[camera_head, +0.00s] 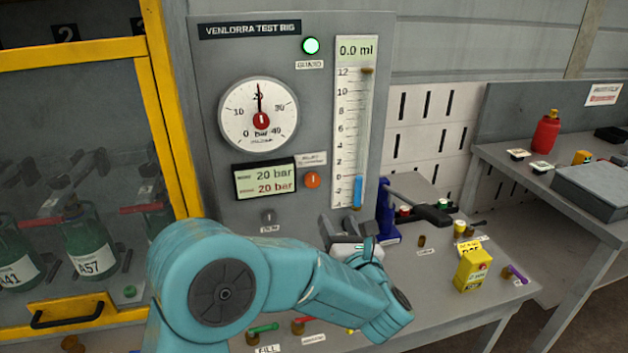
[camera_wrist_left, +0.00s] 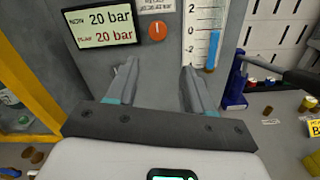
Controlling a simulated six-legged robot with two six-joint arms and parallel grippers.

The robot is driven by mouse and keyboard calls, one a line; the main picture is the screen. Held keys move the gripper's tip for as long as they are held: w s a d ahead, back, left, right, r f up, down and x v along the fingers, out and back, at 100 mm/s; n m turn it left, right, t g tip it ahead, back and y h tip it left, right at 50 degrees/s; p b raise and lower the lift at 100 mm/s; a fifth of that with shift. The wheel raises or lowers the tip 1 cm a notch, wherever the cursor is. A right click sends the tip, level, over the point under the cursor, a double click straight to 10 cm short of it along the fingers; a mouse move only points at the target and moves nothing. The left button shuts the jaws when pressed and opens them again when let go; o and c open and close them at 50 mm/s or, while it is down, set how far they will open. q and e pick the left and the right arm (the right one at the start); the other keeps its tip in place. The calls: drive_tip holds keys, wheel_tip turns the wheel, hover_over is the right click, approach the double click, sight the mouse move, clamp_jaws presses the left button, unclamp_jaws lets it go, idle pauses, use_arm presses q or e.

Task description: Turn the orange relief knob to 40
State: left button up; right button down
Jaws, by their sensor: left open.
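The orange relief knob (camera_head: 312,180) is a small round knob with a pale mark pointing about straight up, on the grey test rig panel. It also shows in the left wrist view (camera_wrist_left: 157,31), beyond my fingertips. My left gripper (camera_head: 343,228) is below and slightly right of the knob, apart from it. In the wrist view my left gripper (camera_wrist_left: 158,67) is open, with nothing between its fingers. The display (camera_head: 264,181) beside the knob reads 20 bar on both lines. The round gauge (camera_head: 240,110) has its needle near 20. My right gripper is not in view.
A measuring tube (camera_head: 351,130) with a blue float stands right of the knob. A blue stand with a black handle (camera_head: 432,213) is on the bench, with a yellow box (camera_head: 472,270) further right. A yellow-framed guard (camera_head: 170,110) with green bottles is at left.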

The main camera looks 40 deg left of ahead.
sight(314, 182)
use_arm(q)
drive_tip(key=p+x, duration=0.5)
drive_tip(key=x, duration=1)
drive_tip(key=shift+a+r, duration=0.1)
drive_tip(key=shift+r, duration=0.05)
drive_tip(key=shift+w+a, duration=0.1)
drive_tip(key=shift+a, duration=0.35)
drive_tip(key=shift+w, duration=0.15)
drive_tip(key=shift+c, duration=0.4)
drive_tip(key=c, duration=0.7)
